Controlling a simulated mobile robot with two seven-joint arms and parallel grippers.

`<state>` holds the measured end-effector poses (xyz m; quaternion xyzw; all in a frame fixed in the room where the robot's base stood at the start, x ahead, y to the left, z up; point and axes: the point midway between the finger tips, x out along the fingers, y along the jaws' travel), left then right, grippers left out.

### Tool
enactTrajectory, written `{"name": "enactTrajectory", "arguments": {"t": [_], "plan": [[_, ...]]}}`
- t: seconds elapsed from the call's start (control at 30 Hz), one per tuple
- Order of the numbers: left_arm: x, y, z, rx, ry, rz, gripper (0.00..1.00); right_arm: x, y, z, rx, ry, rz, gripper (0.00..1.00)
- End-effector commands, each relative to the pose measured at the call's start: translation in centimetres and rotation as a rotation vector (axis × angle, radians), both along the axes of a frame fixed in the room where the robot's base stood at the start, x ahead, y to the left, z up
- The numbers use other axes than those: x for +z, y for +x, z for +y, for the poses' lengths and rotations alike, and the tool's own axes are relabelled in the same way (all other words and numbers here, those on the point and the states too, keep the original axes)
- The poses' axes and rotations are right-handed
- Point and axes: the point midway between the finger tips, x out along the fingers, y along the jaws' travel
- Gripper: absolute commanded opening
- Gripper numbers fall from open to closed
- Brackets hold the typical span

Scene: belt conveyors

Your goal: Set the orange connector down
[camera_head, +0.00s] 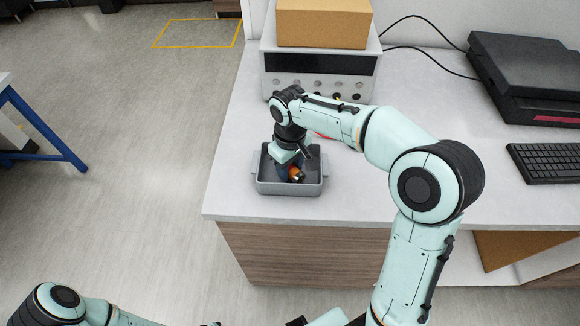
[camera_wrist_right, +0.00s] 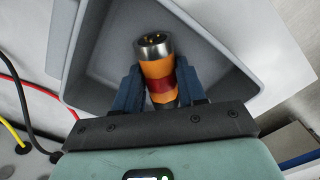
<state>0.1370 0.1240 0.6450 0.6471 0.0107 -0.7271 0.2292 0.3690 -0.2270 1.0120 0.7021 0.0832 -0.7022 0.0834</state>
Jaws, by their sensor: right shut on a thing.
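The orange connector (camera_wrist_right: 158,70) has a metal end with pins and a dark red band. In the right wrist view it sits between the two blue fingers of my right gripper (camera_wrist_right: 160,88), which is shut on it. In the head view the connector (camera_head: 295,174) shows as a small orange patch inside the grey tray (camera_head: 290,188), below my right gripper (camera_head: 288,168). The tray walls (camera_wrist_right: 88,60) surround it in the wrist view. I cannot tell whether the connector touches the tray floor. My left gripper is not in view; only part of my left arm shows at bottom left.
A white instrument (camera_head: 318,85) with knobs stands behind the tray, with a cardboard box (camera_head: 323,22) on top. Red and yellow cables (camera_wrist_right: 14,135) run beside the tray. A black device (camera_head: 530,75) and a keyboard (camera_head: 548,162) lie at right. The table's left edge is close to the tray.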

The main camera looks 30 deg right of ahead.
Motion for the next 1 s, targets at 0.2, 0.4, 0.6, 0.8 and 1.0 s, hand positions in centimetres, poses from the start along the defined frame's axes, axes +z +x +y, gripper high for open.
{"name": "enactTrajectory", "arguments": {"t": [0.2, 0.4, 0.6, 0.8, 1.0], "plan": [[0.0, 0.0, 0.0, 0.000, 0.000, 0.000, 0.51, -0.1, 0.1, 0.0, 0.000, 0.000, -0.002, 0.09], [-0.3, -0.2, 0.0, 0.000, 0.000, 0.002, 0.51, -0.5, 0.0, 0.0, 0.000, 0.000, -0.001, 0.09], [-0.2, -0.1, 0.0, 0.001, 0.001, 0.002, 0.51, -0.4, 0.0, 0.0, 0.000, 0.000, -0.001, 0.66], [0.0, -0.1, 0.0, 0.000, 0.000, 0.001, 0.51, -0.2, 0.1, 0.0, 0.000, 0.000, -0.002, 0.66], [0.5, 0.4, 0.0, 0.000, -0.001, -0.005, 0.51, 2.3, 0.2, 0.1, 0.000, 0.001, -0.006, 0.66]]}}
